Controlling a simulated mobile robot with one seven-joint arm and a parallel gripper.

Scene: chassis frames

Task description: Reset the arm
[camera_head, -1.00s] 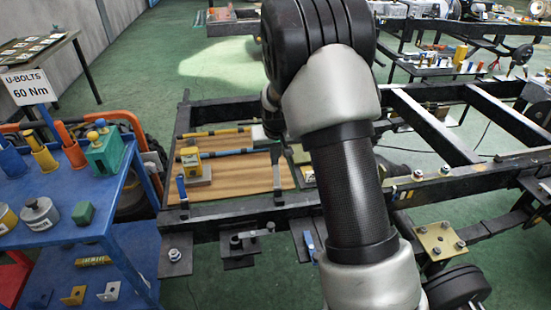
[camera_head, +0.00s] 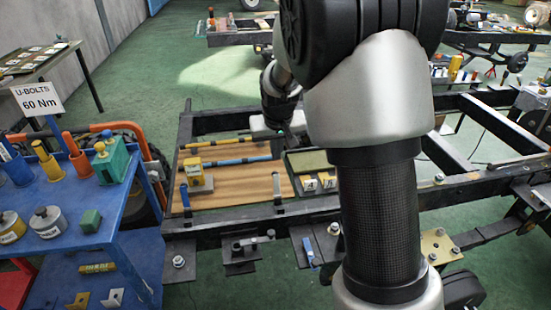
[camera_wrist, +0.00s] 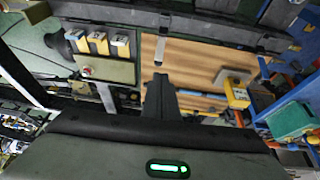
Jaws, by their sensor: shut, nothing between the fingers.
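My arm (camera_head: 375,200) rises through the right middle of the head view. My gripper is mostly hidden behind it there. In the wrist view my gripper (camera_wrist: 160,82) points away from the camera, its fingers shut together with nothing between them. The same board (camera_head: 235,178) shows in the head view, left of my arm.
A yellow block device (camera_head: 193,173) and blue and yellow bars (camera_head: 240,161) lie on the board. A tray (camera_head: 310,162) with yellow-and-white blocks sits beside it. A blue cart (camera_head: 125,205) with tools stands left. Black chassis rails (camera_head: 210,229) surround the board. Green floor is free beyond.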

